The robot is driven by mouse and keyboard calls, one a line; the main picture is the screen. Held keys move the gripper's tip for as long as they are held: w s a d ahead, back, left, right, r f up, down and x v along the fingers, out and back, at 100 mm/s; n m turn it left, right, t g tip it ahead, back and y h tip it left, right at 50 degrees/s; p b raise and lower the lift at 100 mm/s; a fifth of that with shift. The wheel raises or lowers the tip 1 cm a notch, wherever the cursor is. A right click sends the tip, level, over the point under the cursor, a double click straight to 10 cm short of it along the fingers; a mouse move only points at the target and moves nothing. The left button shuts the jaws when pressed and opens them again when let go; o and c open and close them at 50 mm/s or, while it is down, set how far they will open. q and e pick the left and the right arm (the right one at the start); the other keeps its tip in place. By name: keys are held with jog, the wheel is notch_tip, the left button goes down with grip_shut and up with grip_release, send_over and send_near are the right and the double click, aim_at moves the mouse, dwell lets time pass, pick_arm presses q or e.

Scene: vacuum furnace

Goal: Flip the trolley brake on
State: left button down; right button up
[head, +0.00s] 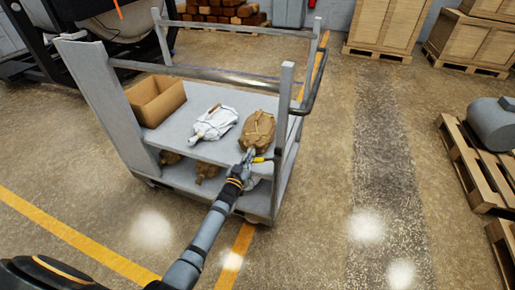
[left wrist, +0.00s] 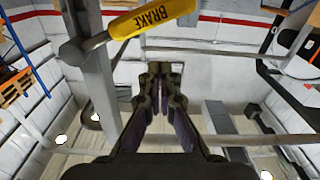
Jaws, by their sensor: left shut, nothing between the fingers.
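The grey trolley (head: 205,105) stands in the middle of the head view. Its yellow brake lever (head: 263,159) sticks out at the near right corner, by the shelf edge. In the left wrist view the brake lever (left wrist: 152,19) shows large at the top, with BRAKE in black, joined to a grey pivot on a post (left wrist: 95,80). My left gripper (head: 248,156) is beside the lever in the head view. Its fingers (left wrist: 160,72) are shut and empty, below the lever in the wrist picture. I cannot tell whether they touch it. My right gripper is not in view.
The trolley's top shelf carries a cardboard box (head: 156,100), a white sack (head: 214,123) and a brown sack (head: 258,131). More brown sacks (head: 207,171) are on the lower shelf. Pallets (head: 470,165) stand at the right. The floor right of the trolley is clear.

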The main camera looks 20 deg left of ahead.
aim_at(256, 160)
pick_arm(q)
jog(key=shift+f+n+b, duration=0.5)
jog(key=shift+f+n, duration=1.1)
jog(key=shift+f, duration=0.3)
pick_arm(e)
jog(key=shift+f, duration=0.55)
pick_arm(q)
jog(key=shift+d+f, duration=0.1)
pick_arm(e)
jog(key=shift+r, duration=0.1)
